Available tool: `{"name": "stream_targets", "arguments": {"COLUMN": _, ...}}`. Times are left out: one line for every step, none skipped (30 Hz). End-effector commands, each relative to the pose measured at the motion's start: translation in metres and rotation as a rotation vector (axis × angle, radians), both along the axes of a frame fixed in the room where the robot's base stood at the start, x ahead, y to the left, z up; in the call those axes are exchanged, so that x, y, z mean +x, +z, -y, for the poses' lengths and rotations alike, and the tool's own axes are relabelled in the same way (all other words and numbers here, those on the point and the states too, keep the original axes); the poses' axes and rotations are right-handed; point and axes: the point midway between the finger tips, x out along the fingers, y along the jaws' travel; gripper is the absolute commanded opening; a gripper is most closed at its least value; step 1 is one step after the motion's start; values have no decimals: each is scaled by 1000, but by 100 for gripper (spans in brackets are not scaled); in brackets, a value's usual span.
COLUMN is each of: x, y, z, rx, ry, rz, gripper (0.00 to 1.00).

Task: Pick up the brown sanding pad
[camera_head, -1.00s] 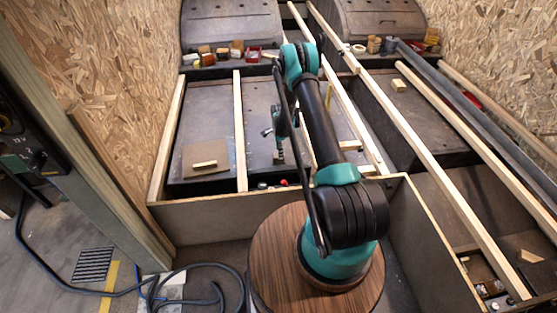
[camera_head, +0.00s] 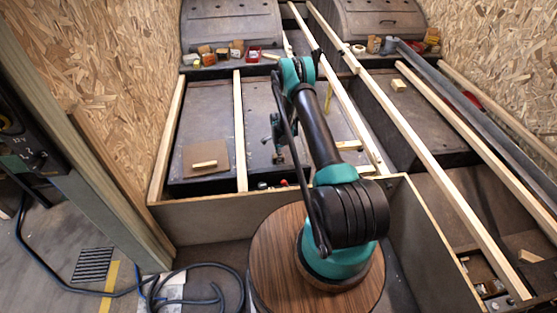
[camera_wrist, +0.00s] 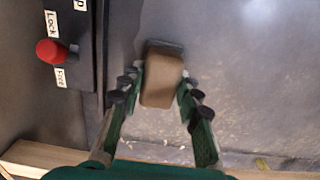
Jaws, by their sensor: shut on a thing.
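The brown sanding pad (camera_wrist: 161,80) is a small tan-brown block with a dark grey layer at its far edge. In the wrist view it sits between the two fingers of my gripper (camera_wrist: 160,92), which are shut on it. A grey surface shows behind it; I cannot tell whether the pad touches it. In the head view my gripper (camera_head: 278,155) is small, over the grey panel right of the left wooden slat. The pad is too small there to make out clearly.
A red knob (camera_wrist: 50,52) with Lock and Free labels is left in the wrist view. Long wooden slats (camera_head: 241,130) cross the grey panels. A brown sheet (camera_head: 190,157) bearing a wood block (camera_head: 205,164) lies left. Small boxes (camera_head: 222,53) stand at the back.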

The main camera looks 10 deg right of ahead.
Motion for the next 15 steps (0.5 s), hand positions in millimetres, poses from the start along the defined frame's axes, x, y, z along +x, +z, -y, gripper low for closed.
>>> {"name": "stream_targets", "arguments": {"x": 0, "y": 0, "z": 0, "rx": 0, "ry": 0, "rz": 0, "gripper": 14}}
{"name": "stream_targets", "arguments": {"x": 0, "y": 0, "z": 0, "rx": 0, "ry": 0, "rz": 0, "gripper": 11}}
{"name": "stream_targets", "arguments": {"x": 0, "y": 0, "z": 0, "rx": 0, "ry": 0, "rz": 0, "gripper": 6}}
{"name": "stream_targets", "arguments": {"x": 0, "y": 0, "z": 0, "rx": 0, "ry": 0, "rz": 0, "gripper": 4}}
{"name": "stream_targets", "arguments": {"x": 0, "y": 0, "z": 0, "rx": 0, "ry": 0, "rz": 0, "gripper": 4}}
{"name": "stream_targets", "arguments": {"x": 0, "y": 0, "z": 0, "rx": 0, "ry": 0, "rz": 0, "gripper": 4}}
{"name": "stream_targets", "arguments": {"x": 0, "y": 0, "z": 0, "rx": 0, "ry": 0, "rz": 0, "gripper": 4}}
{"name": "stream_targets", "arguments": {"x": 0, "y": 0, "z": 0, "rx": 0, "ry": 0, "rz": 0, "gripper": 4}}
{"name": "stream_targets", "arguments": {"x": 0, "y": 0, "z": 0, "rx": 0, "ry": 0, "rz": 0, "gripper": 4}}
{"name": "stream_targets", "arguments": {"x": 0, "y": 0, "z": 0, "rx": 0, "ry": 0, "rz": 0, "gripper": 4}}
{"name": "stream_targets", "arguments": {"x": 0, "y": 1, "z": 0, "rx": 0, "ry": 0, "rz": 0, "gripper": 4}}
{"name": "stream_targets", "arguments": {"x": 0, "y": 2, "z": 0, "rx": 0, "ry": 0, "rz": 0, "gripper": 4}}
{"name": "stream_targets", "arguments": {"x": 0, "y": 2, "z": 0, "rx": 0, "ry": 0, "rz": 0, "gripper": 4}}
{"name": "stream_targets", "arguments": {"x": 0, "y": 4, "z": 0, "rx": 0, "ry": 0, "rz": 0, "gripper": 4}}
{"name": "stream_targets", "arguments": {"x": 0, "y": 6, "z": 0, "rx": 0, "ry": 0, "rz": 0, "gripper": 4}}
